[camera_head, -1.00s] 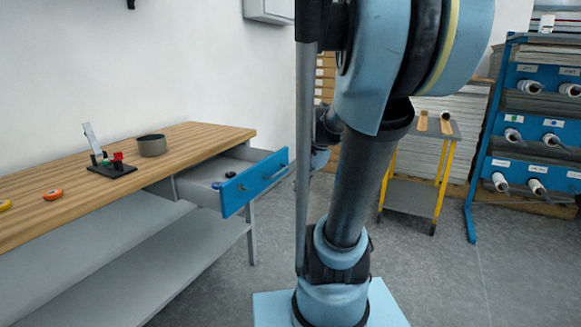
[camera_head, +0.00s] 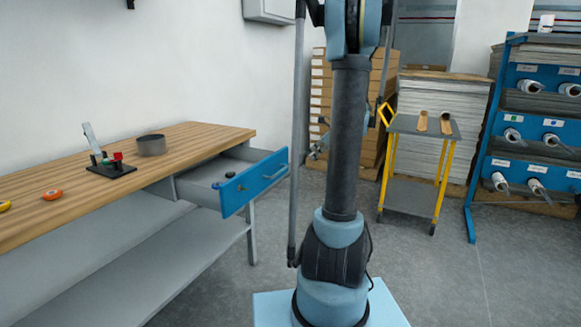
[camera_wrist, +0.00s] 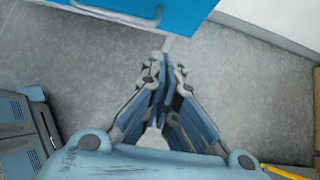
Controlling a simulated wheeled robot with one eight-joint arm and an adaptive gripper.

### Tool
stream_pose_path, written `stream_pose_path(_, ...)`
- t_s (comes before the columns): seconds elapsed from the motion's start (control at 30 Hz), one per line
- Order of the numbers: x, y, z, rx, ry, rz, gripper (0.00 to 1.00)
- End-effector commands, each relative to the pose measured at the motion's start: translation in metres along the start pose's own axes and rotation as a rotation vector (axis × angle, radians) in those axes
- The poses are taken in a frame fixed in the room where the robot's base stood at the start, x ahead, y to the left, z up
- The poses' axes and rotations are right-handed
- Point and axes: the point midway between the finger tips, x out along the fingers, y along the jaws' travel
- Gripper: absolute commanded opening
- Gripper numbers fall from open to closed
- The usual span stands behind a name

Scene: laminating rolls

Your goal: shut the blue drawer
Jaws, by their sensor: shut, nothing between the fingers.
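The blue drawer (camera_head: 262,180) stands pulled out of the right end of the wooden-topped bench in the head view. Its blue front faces right, and a few small dark items lie inside. In the wrist view the blue drawer front (camera_wrist: 185,12) shows at the top edge, with a metal handle (camera_wrist: 118,14) on it. My gripper (camera_wrist: 167,62) is shut and empty, with its tips just below the drawer front in that picture and apart from it. In the head view my gripper (camera_head: 315,151) shows small, just right of the drawer, partly hidden by my arm.
A yellow-legged trolley (camera_head: 412,195) and a blue roll rack (camera_head: 530,130) stand to the right. Grey floor is clear before the drawer.

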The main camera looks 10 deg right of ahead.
Motion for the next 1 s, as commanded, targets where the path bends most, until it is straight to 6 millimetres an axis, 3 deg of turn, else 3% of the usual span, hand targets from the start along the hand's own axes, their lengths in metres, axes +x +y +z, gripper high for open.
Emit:
stream_pose_path(0.27,0.013,-0.009,-0.002,0.043,-0.014,-0.001,0.0)
stream_pose_path(0.8,0.103,-0.009,0.0,0.038,-0.014,-0.001,0.0)
stream_pose_path(1.0,0.121,-0.009,0.019,0.038,-0.014,-0.001,0.0)
